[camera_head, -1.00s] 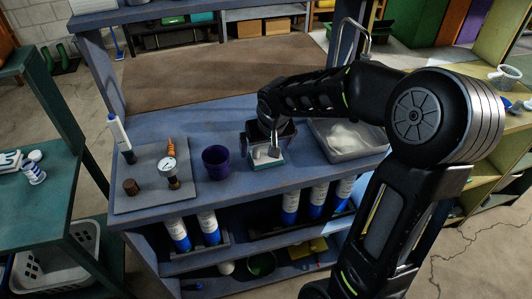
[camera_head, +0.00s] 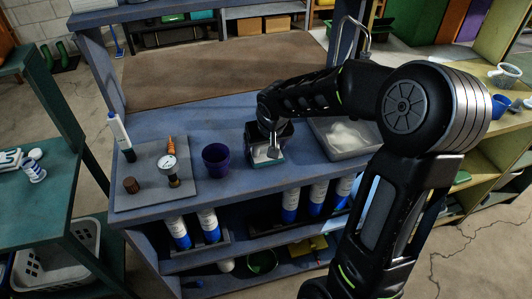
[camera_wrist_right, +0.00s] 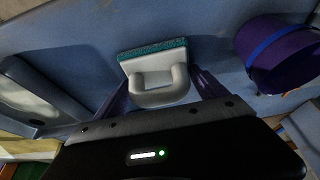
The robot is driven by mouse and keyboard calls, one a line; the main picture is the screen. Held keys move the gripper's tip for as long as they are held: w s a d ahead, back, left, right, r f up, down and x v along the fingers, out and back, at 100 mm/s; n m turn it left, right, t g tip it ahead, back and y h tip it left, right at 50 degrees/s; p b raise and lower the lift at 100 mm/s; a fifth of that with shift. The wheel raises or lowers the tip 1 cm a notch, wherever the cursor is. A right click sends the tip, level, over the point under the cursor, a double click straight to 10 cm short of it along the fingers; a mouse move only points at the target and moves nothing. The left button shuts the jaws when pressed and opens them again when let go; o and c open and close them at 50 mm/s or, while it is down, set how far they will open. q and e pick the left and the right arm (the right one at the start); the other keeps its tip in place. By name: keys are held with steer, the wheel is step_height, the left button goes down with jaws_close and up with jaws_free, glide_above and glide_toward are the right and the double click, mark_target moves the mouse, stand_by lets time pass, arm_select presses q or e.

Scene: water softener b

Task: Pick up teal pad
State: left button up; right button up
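The teal pad (camera_wrist_right: 153,52) is a teal scrubbing strip under a white body with a looped white handle (camera_wrist_right: 160,88). It lies on the blue-grey bench in the right wrist view. In the head view the pad (camera_head: 264,157) is partly hidden by my right gripper (camera_head: 273,148), which points down at it. In the right wrist view my right gripper (camera_wrist_right: 160,92) has its fingers apart, one on each side of the white handle. I cannot tell whether they touch it. My left gripper is not in view.
A purple cup (camera_head: 216,160) stands left of the pad, and a sink basin (camera_head: 345,139) lies to its right. A grey mat (camera_head: 150,192) holds a gauge (camera_head: 172,172), a brown knob and a pen-like meter (camera_head: 121,135).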

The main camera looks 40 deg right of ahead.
mark_target(265, 150)
steer(key=c, duration=1)
steer(key=shift+r, duration=0.1)
step_height(265, 150, up, 18)
steer(key=shift+f+b, duration=0.1)
steer(key=shift+b, duration=0.25)
stand_by(0.7)
